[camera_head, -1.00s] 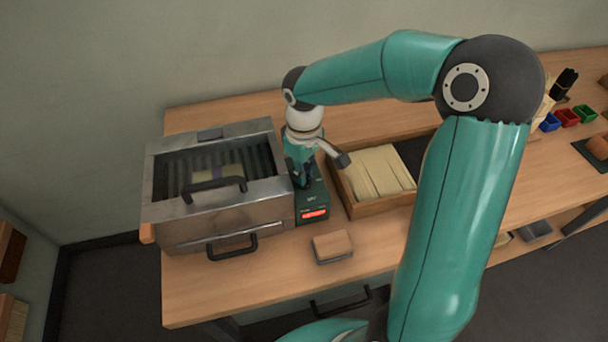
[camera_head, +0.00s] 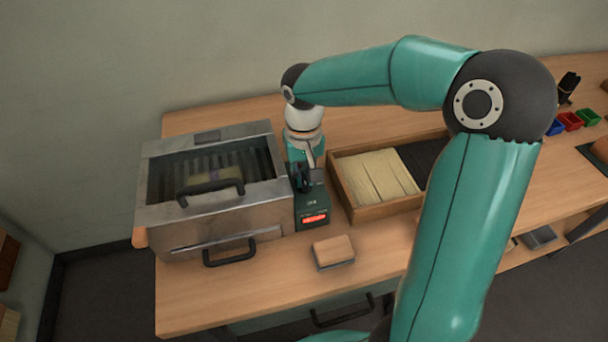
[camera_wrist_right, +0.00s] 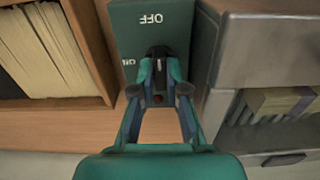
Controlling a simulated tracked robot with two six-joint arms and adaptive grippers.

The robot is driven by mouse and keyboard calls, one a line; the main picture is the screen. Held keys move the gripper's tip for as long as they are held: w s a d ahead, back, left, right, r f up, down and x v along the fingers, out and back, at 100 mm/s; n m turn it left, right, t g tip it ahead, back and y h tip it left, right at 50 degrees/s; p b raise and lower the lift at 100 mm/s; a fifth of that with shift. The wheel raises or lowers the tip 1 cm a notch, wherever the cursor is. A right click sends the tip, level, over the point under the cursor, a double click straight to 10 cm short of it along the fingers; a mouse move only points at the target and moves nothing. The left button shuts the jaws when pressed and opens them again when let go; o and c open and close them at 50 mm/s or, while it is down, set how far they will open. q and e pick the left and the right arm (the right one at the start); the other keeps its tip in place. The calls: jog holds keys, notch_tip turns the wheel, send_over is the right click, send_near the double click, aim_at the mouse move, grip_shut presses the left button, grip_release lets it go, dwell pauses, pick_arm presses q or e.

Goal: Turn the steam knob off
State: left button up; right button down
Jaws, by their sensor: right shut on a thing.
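The steam knob (camera_wrist_right: 159,70) is a small black knob on a dark green control box (camera_head: 313,203). In the right wrist view the box (camera_wrist_right: 150,20) bears the word OFF beyond the knob and ON to its left, both upside down. My right gripper (camera_wrist_right: 159,84) points down at the box and is shut on the knob, one finger on each side. In the head view this gripper (camera_head: 303,178) hides the knob, and the box's red display is lit. The knob's exact pointing is partly hidden by the fingers. My left gripper is not in view.
A metal steam chamber (camera_head: 222,218) with black handles stands just left of the box. A wooden tray (camera_head: 375,211) of pale slabs and dark bristle stock is to the right. A small block (camera_head: 333,251) lies in front. Coloured bins (camera_head: 570,121) stand far right.

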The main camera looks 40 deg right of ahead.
aim_at(304, 178)
jog(key=shift+w, duration=0.1)
jog(key=c, duration=1.2)
grip_release()
notch_tip(304, 178, up, 12)
